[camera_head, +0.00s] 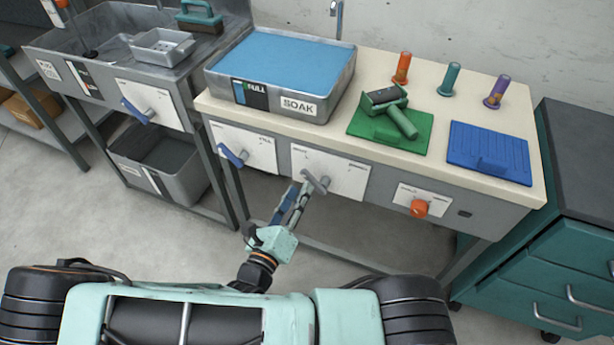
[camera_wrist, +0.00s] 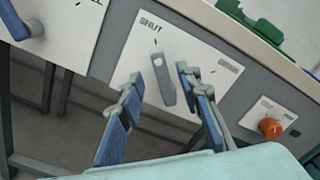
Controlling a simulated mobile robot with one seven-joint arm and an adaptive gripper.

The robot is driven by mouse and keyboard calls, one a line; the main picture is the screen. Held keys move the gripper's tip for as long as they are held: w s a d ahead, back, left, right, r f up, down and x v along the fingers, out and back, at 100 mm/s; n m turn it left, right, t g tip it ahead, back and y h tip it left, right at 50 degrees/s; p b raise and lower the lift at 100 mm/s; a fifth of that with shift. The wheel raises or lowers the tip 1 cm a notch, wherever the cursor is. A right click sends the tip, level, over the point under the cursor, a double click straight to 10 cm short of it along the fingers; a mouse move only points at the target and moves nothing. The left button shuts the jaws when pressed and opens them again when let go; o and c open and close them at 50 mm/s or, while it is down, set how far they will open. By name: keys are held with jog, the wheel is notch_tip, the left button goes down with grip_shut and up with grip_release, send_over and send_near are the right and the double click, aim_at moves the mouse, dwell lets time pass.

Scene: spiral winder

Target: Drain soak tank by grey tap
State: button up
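The soak tank (camera_head: 322,108) stands on the bench, filled with blue liquid, with a SOAK label and a gauge by the word FULL. The grey tap (camera_head: 316,182) is a lever on a white panel on the bench front below the tank. In the wrist view the grey tap (camera_wrist: 165,84) has its upper end near the SHUT mark; the label at the panel's right is too blurred to read. My gripper (camera_wrist: 159,77) is open and empty in front of the panel. The lever shows between its fingers, closer to the right one; I cannot tell whether they touch.
A blue-handled tap (camera_head: 234,157) is left of the grey one and an orange knob (camera_head: 419,208) right. Another blue-handled tap (camera_head: 139,112) is on the sink unit, above a grey bin (camera_head: 178,190). Teal drawers (camera_head: 560,265) stand at the right.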

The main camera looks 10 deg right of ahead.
aim_at(306, 178)
jog(key=x, duration=0.6)
jog(key=shift+d+b, duration=0.1)
jog(key=shift+b, duration=0.2)
jog(key=shift+c, duration=0.3)
grip_shut()
